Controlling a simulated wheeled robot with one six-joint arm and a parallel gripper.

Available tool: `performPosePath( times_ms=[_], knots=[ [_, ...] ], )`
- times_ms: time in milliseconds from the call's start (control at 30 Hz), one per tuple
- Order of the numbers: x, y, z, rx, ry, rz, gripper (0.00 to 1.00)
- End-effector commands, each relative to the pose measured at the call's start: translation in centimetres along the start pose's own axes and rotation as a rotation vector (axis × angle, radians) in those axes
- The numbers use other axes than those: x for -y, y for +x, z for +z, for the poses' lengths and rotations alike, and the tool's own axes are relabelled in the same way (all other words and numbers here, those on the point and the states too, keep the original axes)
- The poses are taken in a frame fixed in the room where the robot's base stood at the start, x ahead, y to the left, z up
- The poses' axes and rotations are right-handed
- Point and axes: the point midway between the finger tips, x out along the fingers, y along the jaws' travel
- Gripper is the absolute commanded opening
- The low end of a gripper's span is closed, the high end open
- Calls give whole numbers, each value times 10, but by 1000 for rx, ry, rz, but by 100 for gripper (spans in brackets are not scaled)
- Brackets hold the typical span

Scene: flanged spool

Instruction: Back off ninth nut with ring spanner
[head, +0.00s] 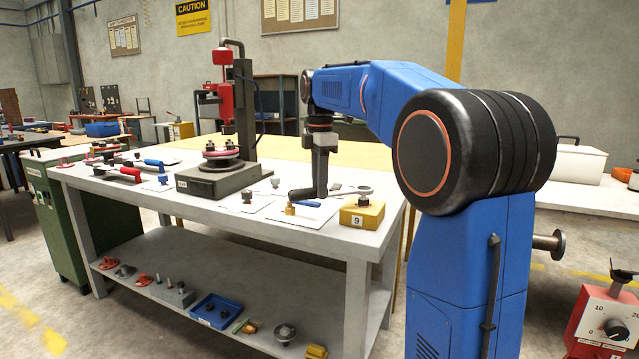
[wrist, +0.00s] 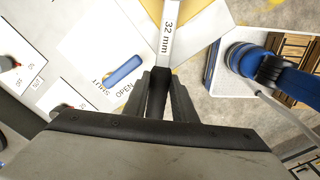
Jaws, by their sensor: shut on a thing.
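My gripper (wrist: 158,88) is shut on a grey spanner (wrist: 172,35) marked "32 mm"; the spanner runs up out of the wrist view, so its ring end is not seen. In the head view my gripper (head: 314,192) is low over the right part of the workbench. A yellow block (head: 362,215) labelled 9 stands at the bench's front right, with a dark fitting on top. I cannot tell whether the spanner touches it. A red-flanged spool (head: 222,153) sits on a dark stand farther left. Which piece is the ninth nut is unclear.
A blue bar (wrist: 125,70) lies on a white sheet beside the words OPEN and SHUT. A brass fitting (head: 290,209) stands near the bench's front edge. A red press (head: 222,85) rises behind the spool. Red-handled and blue-handled tools lie at left.

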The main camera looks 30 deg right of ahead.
Motion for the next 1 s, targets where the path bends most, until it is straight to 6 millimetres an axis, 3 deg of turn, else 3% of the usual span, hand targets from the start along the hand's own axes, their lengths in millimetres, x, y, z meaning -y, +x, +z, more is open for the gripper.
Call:
performPosePath(
  times_ms=[1000],
  knots=[
    [0, 31, 0, 0, 0, 1, 0]
  ],
)
